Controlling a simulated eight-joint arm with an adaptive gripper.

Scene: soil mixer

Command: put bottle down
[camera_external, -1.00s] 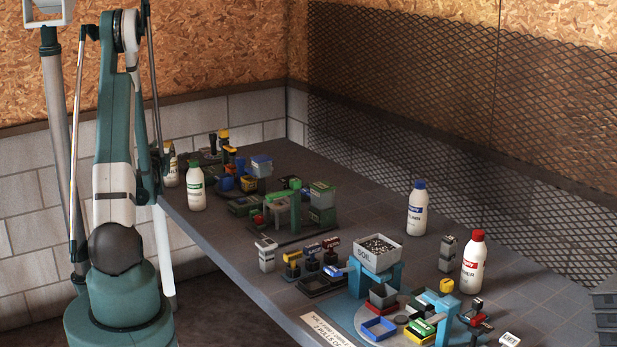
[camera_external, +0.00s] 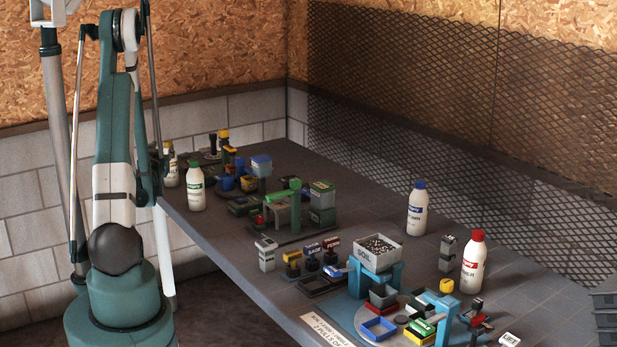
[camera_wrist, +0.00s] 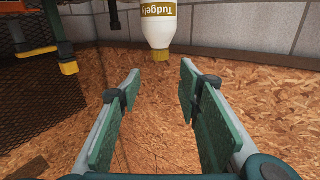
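In the wrist view, my gripper (camera_wrist: 160,82) is open, its green-padded fingers apart with nothing between them. A white bottle with an olive-yellow "Tudgely" label (camera_wrist: 158,22) shows upside down beyond the fingertips, clear of both fingers and cut by the top edge. In the external view, a pale bottle (camera_external: 172,168) stands upright at the bench's left end beside my arm, partly hidden; it appears to be the same one. My gripper cannot be made out clearly there. A white bottle with a green cap (camera_external: 195,188) stands just right of it.
Blue-capped (camera_external: 417,212) and red-capped (camera_external: 473,265) bottles stand upright on the bench (camera_external: 365,185). A soil bin (camera_external: 366,262) and small machines crowd its front and middle. Wire mesh (camera_external: 450,100) lines the back. Bare bench lies between the machines and the mesh.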

